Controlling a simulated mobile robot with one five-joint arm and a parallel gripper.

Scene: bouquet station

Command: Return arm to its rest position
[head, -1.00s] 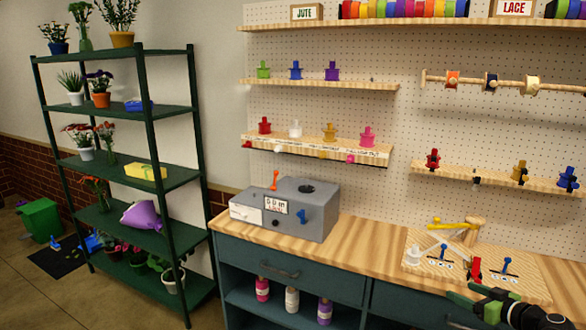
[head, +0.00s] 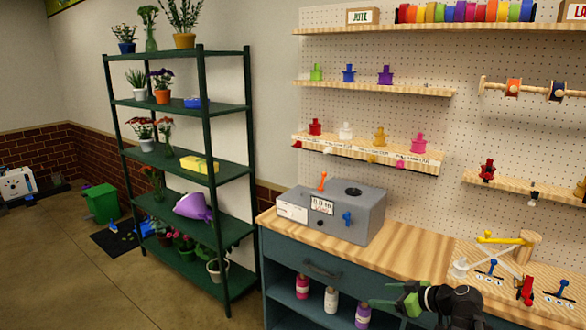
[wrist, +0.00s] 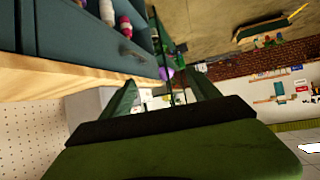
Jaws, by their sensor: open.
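My gripper (head: 388,304) shows at the bottom of the head view, at the front edge of the wooden workbench (head: 405,252). It points left, with its green jaws apart and nothing seen between them. In the wrist view the two green fingers of my gripper (wrist: 163,98) stand spread apart with an empty gap. Beyond the gap are the green shelf rack and small far items, too small to tell. The workbench edge (wrist: 75,82) runs close by on the left of the wrist view.
A grey machine (head: 334,217) stands on the bench's left end. A wooden board with yellow and blue levers (head: 505,270) lies to the right of my gripper. Bottles (head: 331,300) stand on the open shelf below. A green rack (head: 206,150) stands left; the floor (head: 75,270) before it is clear.

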